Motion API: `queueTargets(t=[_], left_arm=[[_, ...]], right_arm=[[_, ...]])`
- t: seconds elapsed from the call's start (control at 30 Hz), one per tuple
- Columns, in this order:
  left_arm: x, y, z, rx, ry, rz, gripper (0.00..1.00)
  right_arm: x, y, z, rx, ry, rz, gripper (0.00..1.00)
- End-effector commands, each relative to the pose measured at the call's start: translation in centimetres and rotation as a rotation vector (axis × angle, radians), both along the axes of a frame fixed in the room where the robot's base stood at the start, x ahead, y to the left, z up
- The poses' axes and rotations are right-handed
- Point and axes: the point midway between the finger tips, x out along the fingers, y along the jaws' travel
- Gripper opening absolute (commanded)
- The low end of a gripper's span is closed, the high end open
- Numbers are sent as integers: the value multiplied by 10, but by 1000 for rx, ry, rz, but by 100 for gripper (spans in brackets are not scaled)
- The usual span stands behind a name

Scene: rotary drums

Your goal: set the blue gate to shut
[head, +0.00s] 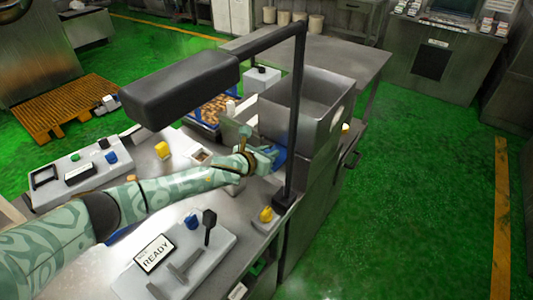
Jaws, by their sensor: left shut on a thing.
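The blue gate (281,153) shows as a small blue patch at the front of the steel hopper (309,105), just beyond my left gripper. My left arm reaches in from the left across the bench. My left gripper (268,157) is shut on the blue gate, at its near side. The gripper and wrist hide most of the gate, so its exact position cannot be told. My right gripper is not in view.
A dark lamp head (180,88) on a black post (297,110) hangs over the bench. A panel with a READY display (155,254) and levers stands in front. Another control panel (85,168) is at the left. A blue crate (206,116) lies behind. Green floor at right is clear.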

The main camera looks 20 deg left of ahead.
Motion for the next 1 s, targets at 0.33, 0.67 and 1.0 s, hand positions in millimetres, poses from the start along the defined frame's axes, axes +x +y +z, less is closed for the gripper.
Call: queueTargets(t=[0.33,0.67,1.0], left_arm=[[1,0,1,-1,-3,0,45],[-25,10,16,0,-2,0,45],[-104,39,49,1,-1,0,45]], right_arm=[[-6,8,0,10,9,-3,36],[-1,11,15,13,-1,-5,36],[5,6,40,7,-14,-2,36]])
